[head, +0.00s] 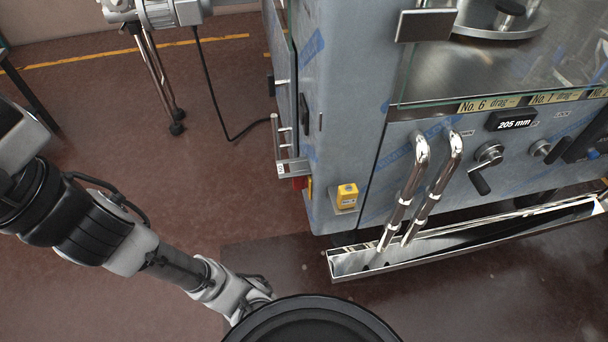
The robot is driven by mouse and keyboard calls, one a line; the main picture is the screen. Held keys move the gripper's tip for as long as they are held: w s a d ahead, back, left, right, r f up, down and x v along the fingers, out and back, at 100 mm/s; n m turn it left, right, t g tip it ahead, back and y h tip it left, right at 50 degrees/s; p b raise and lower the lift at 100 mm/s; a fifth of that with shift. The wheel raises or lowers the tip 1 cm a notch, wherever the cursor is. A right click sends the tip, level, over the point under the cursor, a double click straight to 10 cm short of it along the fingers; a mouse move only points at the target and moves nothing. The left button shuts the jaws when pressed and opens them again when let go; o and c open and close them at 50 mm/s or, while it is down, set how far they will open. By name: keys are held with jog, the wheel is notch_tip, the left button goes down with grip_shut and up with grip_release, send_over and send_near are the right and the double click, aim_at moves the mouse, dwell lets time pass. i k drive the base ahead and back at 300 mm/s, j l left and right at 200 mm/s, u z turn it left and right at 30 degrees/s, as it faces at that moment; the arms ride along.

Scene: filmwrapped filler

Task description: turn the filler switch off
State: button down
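A small yellow switch box (346,195) is mounted low on the grey, film-wrapped filler (345,110), near its front left corner. Marks show on its face, but they are too small to read, and I cannot tell its on or off position. My gripper (262,290) is at the lower middle of the head view, low over the floor. It is apart from the yellow box, below and to its left. My gripper is small in view and its fingers are not clear, so its opening cannot be made out.
Two bent chrome pipes (408,195) run down into a long metal trough (350,262) right of the box. Crank handles (488,158) and a "205 mm" display (511,120) are further right. A black cable (228,130) hangs at the left. Brown floor (200,190) before the box is clear.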

aim_at(301, 182)
jog(key=j+z, duration=0.1)
jog(key=j, duration=0.25)
jog(key=k+j, duration=0.1)
jog(key=j, duration=0.25)
jog(key=j+z, duration=0.4)
jog(key=j, duration=0.3)
jog(key=i+j+z, duration=0.2)
jog(key=j, duration=0.2)
jog(key=k, duration=0.05)
